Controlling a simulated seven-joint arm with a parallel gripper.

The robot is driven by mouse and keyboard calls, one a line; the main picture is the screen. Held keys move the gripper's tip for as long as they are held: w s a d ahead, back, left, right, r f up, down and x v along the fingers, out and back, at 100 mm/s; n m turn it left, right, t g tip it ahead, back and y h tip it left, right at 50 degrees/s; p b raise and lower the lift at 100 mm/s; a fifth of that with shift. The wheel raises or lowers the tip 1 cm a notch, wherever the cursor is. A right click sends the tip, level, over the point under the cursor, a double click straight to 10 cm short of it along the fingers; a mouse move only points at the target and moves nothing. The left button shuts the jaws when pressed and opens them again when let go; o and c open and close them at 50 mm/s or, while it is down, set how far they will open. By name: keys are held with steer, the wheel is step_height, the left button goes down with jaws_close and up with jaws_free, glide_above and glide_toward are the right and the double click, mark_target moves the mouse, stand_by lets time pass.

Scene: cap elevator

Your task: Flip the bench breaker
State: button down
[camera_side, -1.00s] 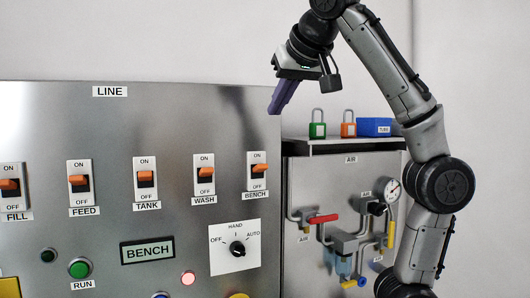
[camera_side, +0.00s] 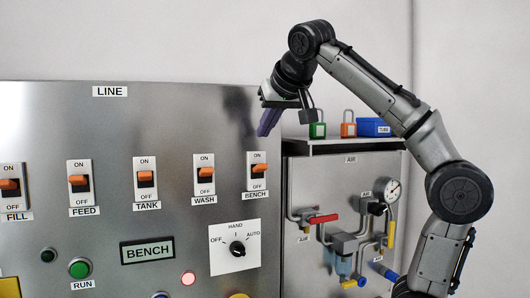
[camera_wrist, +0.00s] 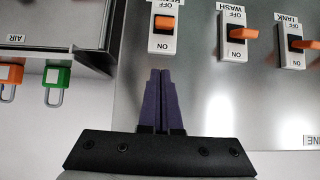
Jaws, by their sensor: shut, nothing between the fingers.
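The bench breaker (camera_side: 257,171) is the rightmost of the panel's switches, a white plate with an orange toggle and an ON mark at its top. In the wrist view the breaker (camera_wrist: 163,32) appears upside down, straight beyond my fingertips, with its ON mark nearest them. I cannot tell for sure which way its toggle is set. My gripper (camera_side: 264,132) has purple fingers pointing down, above the breaker and apart from it. The fingers (camera_wrist: 161,72) are shut together and empty in the wrist view.
The wash breaker (camera_side: 204,174) and tank breaker (camera_side: 146,178) stand to the left. A selector knob (camera_side: 237,248) sits below. To the right, a shelf (camera_side: 330,146) holds a green padlock (camera_side: 317,130), an orange padlock (camera_side: 348,130) and a blue box (camera_side: 374,127).

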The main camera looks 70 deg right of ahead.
mark_target(260, 168)
steer(key=x, duration=0.2)
steer(key=shift+w+d+f, duration=0.1)
steer(key=shift+d+f, duration=0.15)
steer(key=shift+s+a+f, duration=0.15)
steer(key=shift+f, duration=0.25)
steer(key=shift+s+a+f, duration=0.1)
steer(key=shift+a+f, duration=0.05)
steer(key=shift+f, duration=0.25)
steer(key=shift+s+a+f, duration=0.15)
steer(key=shift+f, duration=0.35)
steer(key=shift+s+a+f, duration=0.1)
steer(key=shift+a+f, duration=0.05)
steer(key=shift+f, duration=0.35)
steer(key=shift+s+a+f, duration=0.1)
steer(key=shift+a+f, duration=0.05)
